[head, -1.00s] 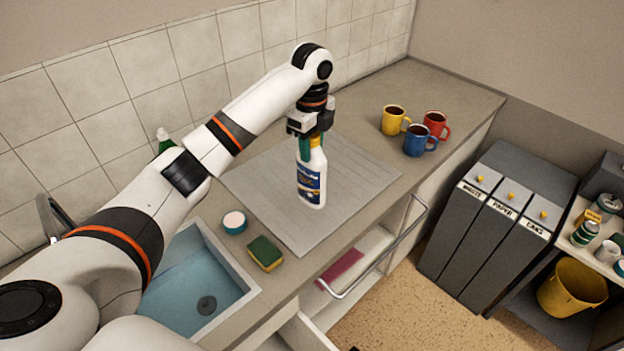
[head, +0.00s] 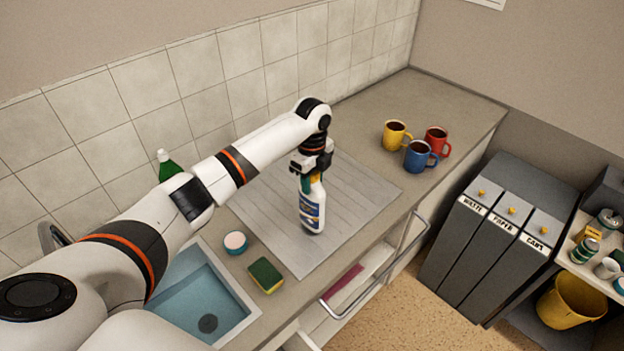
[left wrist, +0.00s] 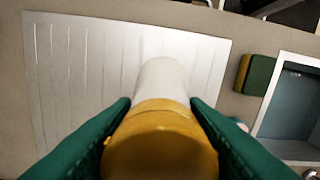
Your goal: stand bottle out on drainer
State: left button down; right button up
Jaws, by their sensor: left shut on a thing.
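In the left wrist view the green fingers (left wrist: 160,125) are on either side of the bottle's yellow top (left wrist: 160,150), with the white body below. The bottle's base is at or just above the drainer; I cannot tell whether it touches. My right gripper is not in view.
A sponge (head: 266,275) and a round pink-topped tub (head: 235,242) sit between drainer and sink (head: 190,295). A green bottle (head: 168,165) stands behind my arm. Yellow (head: 395,135), red (head: 437,141) and blue mugs (head: 418,157) stand right of the drainer. A drawer below is open.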

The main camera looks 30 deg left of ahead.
pick_arm(q)
jog(key=shift+f, duration=0.5)
jog(key=shift+f, duration=0.15)
jog(key=c, duration=0.8)
grip_release()
jog(key=shift+f, duration=0.1)
jog(key=shift+c, duration=0.2)
jog(key=shift+s, duration=0.1)
notch_tip(320, 180, up, 12)
jog(key=b, duration=0.4)
jog(key=shift+f+b, duration=0.2)
jog(key=shift+b, duration=0.15)
jog(key=shift+r, duration=0.4)
